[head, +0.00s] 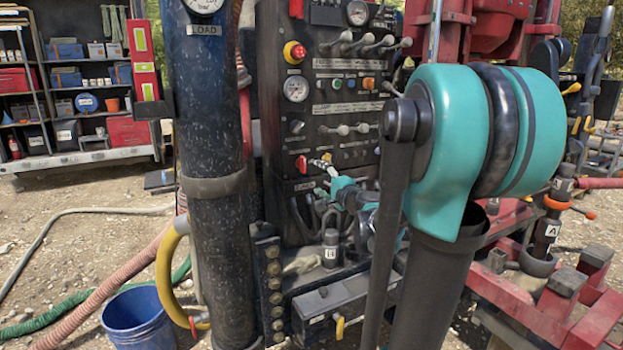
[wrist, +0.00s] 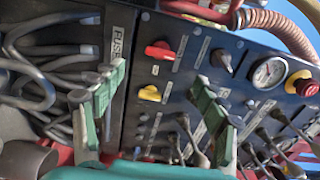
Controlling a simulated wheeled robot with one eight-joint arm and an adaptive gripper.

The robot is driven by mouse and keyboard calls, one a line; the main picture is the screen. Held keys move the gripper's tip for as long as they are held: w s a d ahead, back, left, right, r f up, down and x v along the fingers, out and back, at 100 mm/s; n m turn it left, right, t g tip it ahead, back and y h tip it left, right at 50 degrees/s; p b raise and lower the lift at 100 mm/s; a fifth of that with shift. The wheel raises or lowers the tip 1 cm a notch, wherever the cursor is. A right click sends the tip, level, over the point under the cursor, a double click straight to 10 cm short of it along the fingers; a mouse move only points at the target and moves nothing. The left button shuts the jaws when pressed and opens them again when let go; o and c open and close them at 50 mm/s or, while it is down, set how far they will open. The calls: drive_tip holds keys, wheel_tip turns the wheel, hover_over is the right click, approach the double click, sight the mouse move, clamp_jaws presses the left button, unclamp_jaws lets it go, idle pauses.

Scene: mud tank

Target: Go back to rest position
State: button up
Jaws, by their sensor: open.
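My gripper (head: 324,180) is in front of the lower part of the black control panel (head: 335,96) in the head view. Its green-tipped fingers point at the panel, close to a red knob (head: 301,163). In the wrist view my gripper (wrist: 155,92) has its two fingers wide apart, with nothing held between them. The red knob (wrist: 158,50) and a yellow knob (wrist: 150,92) show in the gap between the fingers. I cannot tell whether either finger touches the panel. My teal arm joint and dark links cover much of the head view's right side.
A dark vertical cylinder (head: 209,110) stands left of the panel. Levers (wrist: 190,140), a gauge (wrist: 268,72) and a red emergency button (wrist: 305,83) are near my fingers. A blue bucket (head: 140,318), hoses (head: 110,285) and a grey box (head: 335,298) lie lower. Shelves (head: 85,90) stand behind.

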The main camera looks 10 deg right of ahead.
drive_tip(key=s+a+f+n+g+y, duration=0.1)
drive_tip(key=s+a+f+n+g, duration=0.7)
drive_tip(key=s+f, duration=0.45)
drive_tip(key=s+d+f+n+g+h, duration=0.2)
drive_tip(key=s+d+f+n+h, duration=0.1)
drive_tip(key=s+f, duration=0.4)
drive_tip(key=s+d+f+n+g+h, duration=0.3)
drive_tip(key=s+d+f, duration=0.3)
drive_tip(key=s+f, duration=0.2)
drive_tip(key=shift+s+f+h, duration=0.2)
drive_tip(key=shift+s+h, duration=0.1)
drive_tip(key=shift+s, duration=0.85)
